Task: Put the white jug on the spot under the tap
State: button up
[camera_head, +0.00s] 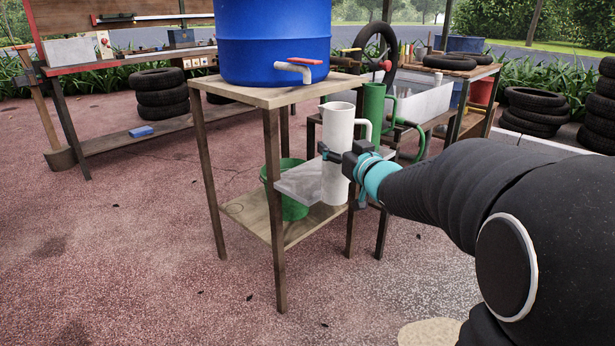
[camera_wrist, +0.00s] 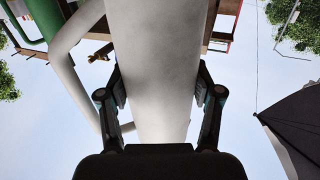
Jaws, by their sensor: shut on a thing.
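The white jug (camera_head: 338,130) is upright, its handle on the right in the head view. My gripper (camera_head: 337,158) is shut around its body. In the wrist view the jug (camera_wrist: 158,50) fills the middle between the two fingers of my gripper (camera_wrist: 161,100), its handle on the left. The red-handled tap (camera_head: 295,68) juts from the blue barrel (camera_head: 272,35), left of and above the jug. Below the tap is a grey slab (camera_head: 298,184); the jug overlaps its right end in the picture. I cannot tell whether they touch. No marked spot shows clearly on the slab.
The wooden stand (camera_head: 262,92) has front legs and a lower shelf (camera_head: 245,215). A green cylinder (camera_head: 373,110) and a trough (camera_head: 420,103) stand behind the jug. The floor left of the stand is clear.

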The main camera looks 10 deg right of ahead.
jog(key=shift+w+f, duration=0.25)
jog(key=f+x, duration=0.1)
jog(key=x, duration=1.6)
jog(key=shift+w+f, duration=0.25)
jog(key=shift+w, duration=0.1)
jog(key=shift+d+f+b, duration=0.1)
jog(key=shift+b, duration=0.2)
jog(key=o, duration=1.2)
jog(key=shift+c, duration=0.2)
